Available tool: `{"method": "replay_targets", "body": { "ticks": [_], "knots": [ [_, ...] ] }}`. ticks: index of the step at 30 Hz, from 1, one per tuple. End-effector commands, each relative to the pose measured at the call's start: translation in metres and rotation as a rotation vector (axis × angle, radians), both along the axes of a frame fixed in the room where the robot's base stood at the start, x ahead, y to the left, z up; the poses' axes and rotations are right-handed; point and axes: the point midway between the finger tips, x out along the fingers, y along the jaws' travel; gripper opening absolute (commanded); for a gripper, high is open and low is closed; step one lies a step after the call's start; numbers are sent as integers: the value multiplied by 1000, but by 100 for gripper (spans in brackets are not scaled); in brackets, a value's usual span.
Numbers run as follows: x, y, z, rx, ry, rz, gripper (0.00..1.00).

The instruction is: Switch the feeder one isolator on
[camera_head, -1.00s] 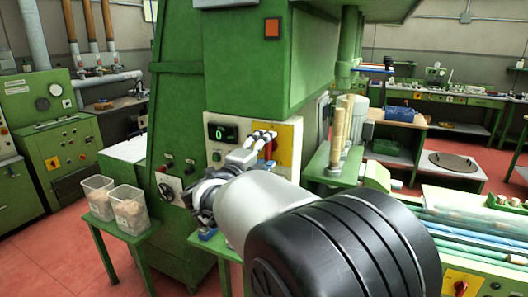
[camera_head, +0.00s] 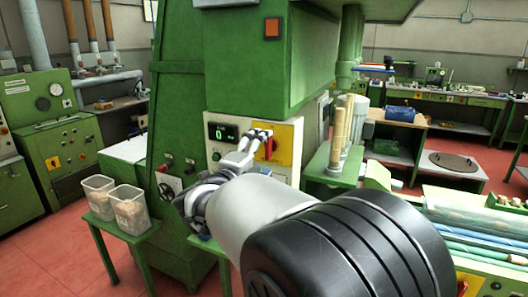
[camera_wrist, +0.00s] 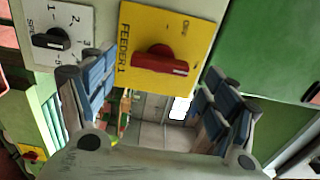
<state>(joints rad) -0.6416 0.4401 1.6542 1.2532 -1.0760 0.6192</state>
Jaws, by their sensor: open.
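The feeder one isolator is a red rotary handle (camera_wrist: 160,60) on a yellow plate (camera_wrist: 203,32) lettered FEEDER 1. The handle lies roughly crosswise in the wrist view; which mark it points at I cannot tell. In the head view the red handle (camera_head: 271,148) and yellow plate (camera_head: 286,146) show at the front of the green machine, just right of my fingertips. My gripper (camera_head: 262,137) is open and empty in front of the panel. In the wrist view my gripper (camera_wrist: 158,84) has its blue-padded fingers wide apart, with the handle beyond and between them, apparently not touched.
A black selector knob (camera_wrist: 52,40) on a white numbered plate sits beside the yellow plate. A lit display (camera_head: 222,133) is left of my fingers. Clear tubs (camera_head: 130,208) stand on a green stand at left. Wooden rods (camera_head: 338,135) stand at right.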

Motion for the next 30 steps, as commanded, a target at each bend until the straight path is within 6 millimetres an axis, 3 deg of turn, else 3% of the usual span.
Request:
{"method": "replay_targets", "body": {
  "ticks": [6,13,19,30],
  "knots": [
    [-46,18,0,1,1,5,80],
    [-82,31,0,1,1,3,80],
    [-92,34,0,1,1,1,80],
    [-89,30,5,-8,5,25,80]
  ]
}}
